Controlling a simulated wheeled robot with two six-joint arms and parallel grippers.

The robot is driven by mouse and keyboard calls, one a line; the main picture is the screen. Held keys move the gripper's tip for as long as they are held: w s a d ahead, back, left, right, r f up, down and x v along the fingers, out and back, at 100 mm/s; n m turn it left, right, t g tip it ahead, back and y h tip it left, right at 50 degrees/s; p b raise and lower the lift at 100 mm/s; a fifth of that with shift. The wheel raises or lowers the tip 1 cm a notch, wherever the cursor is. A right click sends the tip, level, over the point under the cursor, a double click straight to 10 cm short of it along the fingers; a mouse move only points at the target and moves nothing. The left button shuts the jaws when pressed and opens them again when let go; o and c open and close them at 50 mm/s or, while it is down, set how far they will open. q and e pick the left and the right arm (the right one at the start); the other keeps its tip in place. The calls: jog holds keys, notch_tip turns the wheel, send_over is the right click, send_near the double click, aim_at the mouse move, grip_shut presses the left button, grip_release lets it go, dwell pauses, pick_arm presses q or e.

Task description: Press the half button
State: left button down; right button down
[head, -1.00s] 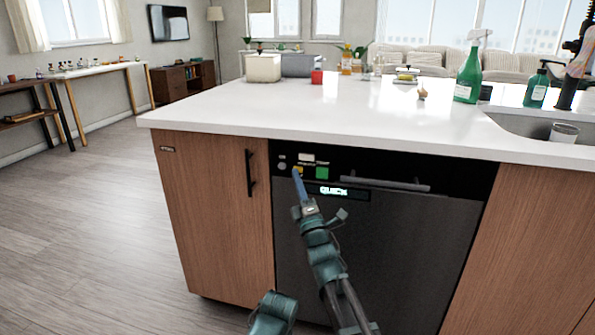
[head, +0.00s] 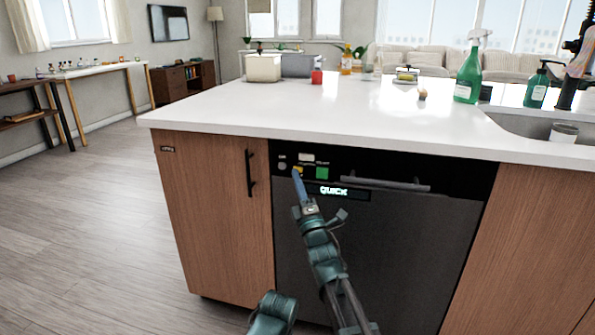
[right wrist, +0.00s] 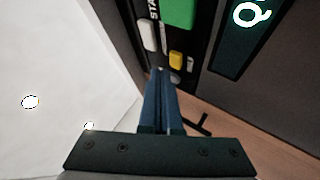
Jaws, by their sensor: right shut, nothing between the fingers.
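The dishwasher's control panel (head: 345,158) is a black strip under the counter with several buttons. It has a grey round button (head: 282,166), a yellow button (head: 297,170), a white button (head: 306,157) and a green button (head: 322,173). Their labels are too small to read, so I cannot tell which is the half button. My right gripper (head: 298,175) is shut and empty, its blue fingertips at the panel close to the yellow button. In the right wrist view the fingertips (right wrist: 161,74) are beside the yellow button (right wrist: 176,60); contact cannot be told.
A lit display (head: 345,192) reads QUICK. The dishwasher handle (head: 385,184) sticks out to the right of the buttons, and a cabinet handle (head: 250,173) to the left. The white countertop (head: 230,112) overhangs the panel. Open floor (head: 90,220) lies at the left.

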jog(key=shift+w, duration=0.1)
jog(key=shift+w+d, duration=0.1)
jog(key=shift+w, duration=0.25)
jog(key=shift+w+d, duration=0.1)
jog(key=shift+w, duration=0.25)
dwell(0.8)
jog(key=shift+s, duration=0.1)
jog(key=shift+s+a, duration=0.2)
jog(key=shift+s, duration=0.45)
jog(key=s, duration=0.2)
jog(key=s+a, duration=0.1)
jog(key=s, duration=0.2)
jog(key=shift+a, duration=0.15)
dwell(0.4)
dwell(0.4)
